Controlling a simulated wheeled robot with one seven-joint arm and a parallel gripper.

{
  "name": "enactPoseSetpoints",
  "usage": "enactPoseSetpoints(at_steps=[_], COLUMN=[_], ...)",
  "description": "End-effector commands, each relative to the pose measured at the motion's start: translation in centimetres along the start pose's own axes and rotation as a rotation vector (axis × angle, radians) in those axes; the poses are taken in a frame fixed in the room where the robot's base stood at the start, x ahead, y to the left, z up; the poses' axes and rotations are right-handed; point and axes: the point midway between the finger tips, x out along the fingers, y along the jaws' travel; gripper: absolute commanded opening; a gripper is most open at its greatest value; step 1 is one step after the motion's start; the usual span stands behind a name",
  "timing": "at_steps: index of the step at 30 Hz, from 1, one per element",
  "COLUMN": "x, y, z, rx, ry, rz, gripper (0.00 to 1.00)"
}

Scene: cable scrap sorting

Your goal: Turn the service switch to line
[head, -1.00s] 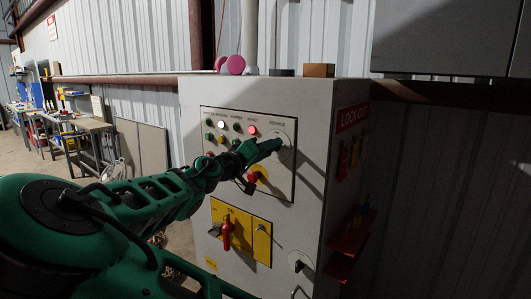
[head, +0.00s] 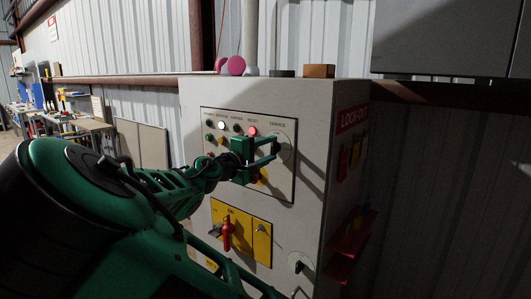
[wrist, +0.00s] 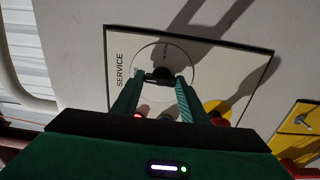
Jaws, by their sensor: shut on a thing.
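The service switch is a black knob on a round pale dial (wrist: 150,58) in the panel's corner, beside the word SERVICE. In the head view its dial (head: 289,140) is at the panel's upper right, partly behind my fingers. My gripper (head: 276,147) reaches it from the left. In the wrist view my gripper (wrist: 158,80) has one finger on each side of the black knob (wrist: 160,74), shut on it. The small marks around the dial are too small to read surely, so I cannot tell which position the knob points to.
The grey cabinet (head: 300,220) carries lit and dark buttons left of the dial. A yellow plate with a red handle (head: 227,235) is below. A lock-out board (head: 352,118) and red shelf (head: 350,245) are on its right side. Small objects stand on top.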

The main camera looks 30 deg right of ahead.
Motion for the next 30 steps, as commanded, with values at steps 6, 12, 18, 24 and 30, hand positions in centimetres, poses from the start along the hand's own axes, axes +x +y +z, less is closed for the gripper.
enactPoseSetpoints(at_steps=[6,12,18,24,30], x=[-0.16,-0.17,-0.19,-0.12,-0.33], y=[-0.25,-0.29,-0.31,-0.2,-0.15], z=[-0.48,-0.49,-0.47,-0.27,-0.2], rx=[-0.031,-0.034,-0.034,-0.032,-0.031], ry=[0.012,0.012,0.012,0.007,0.005], rz=[-0.005,-0.006,-0.006,-0.004,-0.003], gripper=[0.17,0.17,0.47,0.58,0.58])
